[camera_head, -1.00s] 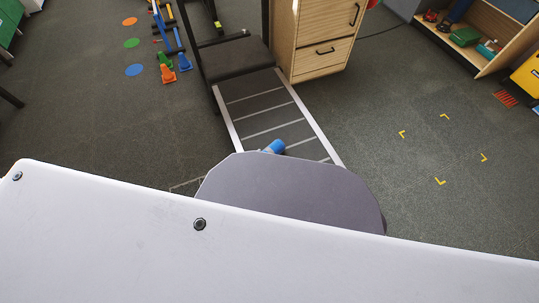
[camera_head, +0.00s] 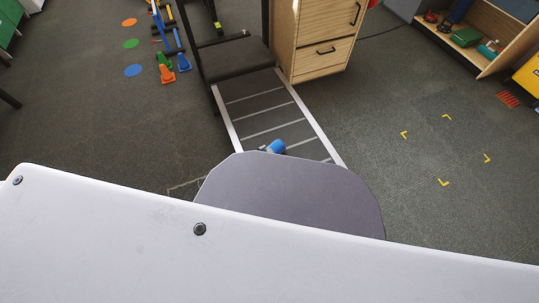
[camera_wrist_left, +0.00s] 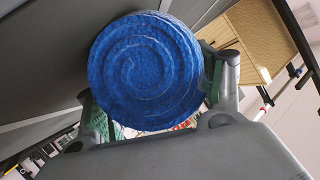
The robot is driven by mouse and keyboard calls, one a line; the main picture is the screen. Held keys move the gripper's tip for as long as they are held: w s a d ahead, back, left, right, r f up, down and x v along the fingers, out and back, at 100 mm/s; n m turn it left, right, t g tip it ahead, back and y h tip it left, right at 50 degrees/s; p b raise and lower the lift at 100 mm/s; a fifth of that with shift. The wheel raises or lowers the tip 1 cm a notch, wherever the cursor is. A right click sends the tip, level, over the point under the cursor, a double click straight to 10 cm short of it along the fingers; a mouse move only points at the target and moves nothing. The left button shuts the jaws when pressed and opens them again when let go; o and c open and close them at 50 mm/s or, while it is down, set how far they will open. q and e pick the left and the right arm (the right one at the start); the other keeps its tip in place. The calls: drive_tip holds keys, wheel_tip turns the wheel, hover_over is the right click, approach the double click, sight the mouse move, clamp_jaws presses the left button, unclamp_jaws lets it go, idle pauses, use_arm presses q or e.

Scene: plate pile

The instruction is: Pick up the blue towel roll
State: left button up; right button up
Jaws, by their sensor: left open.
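The blue towel roll (camera_head: 276,146) shows in the head view just past the grey rounded edge of my body, over the striped mat; its lower part is hidden. In the left wrist view the roll (camera_wrist_left: 145,70) is seen end-on, with its spiral face large and close. My left gripper (camera_wrist_left: 155,95) is open, with a green-padded finger on either side of the roll. I cannot tell whether the pads touch it. In the head view my left gripper is mostly hidden, with only a small grey bit beside the roll. My right gripper is not in view.
The grey-striped treadmill (camera_head: 265,110) runs back to a black end block. A wooden drawer cabinet (camera_head: 320,50) stands right of it. Orange and green cones (camera_head: 167,75) stand to the left. The carpet to the right, with yellow corner marks, is clear.

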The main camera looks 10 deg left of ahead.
sight(272, 149)
use_arm(q)
drive_tip(key=c, duration=0.8)
drive_tip(key=shift+c, duration=0.2)
drive_tip(key=shift+r, duration=0.1)
drive_tip(key=shift+r+p, duration=0.95)
drive_tip(key=shift+r, duration=0.75)
wheel_tip(272, 149, up, 5)
drive_tip(key=p, duration=0.3)
drive_tip(key=shift+p, duration=0.3)
drive_tip(key=shift+r+p, duration=0.4)
drive_tip(key=shift+r, duration=0.3)
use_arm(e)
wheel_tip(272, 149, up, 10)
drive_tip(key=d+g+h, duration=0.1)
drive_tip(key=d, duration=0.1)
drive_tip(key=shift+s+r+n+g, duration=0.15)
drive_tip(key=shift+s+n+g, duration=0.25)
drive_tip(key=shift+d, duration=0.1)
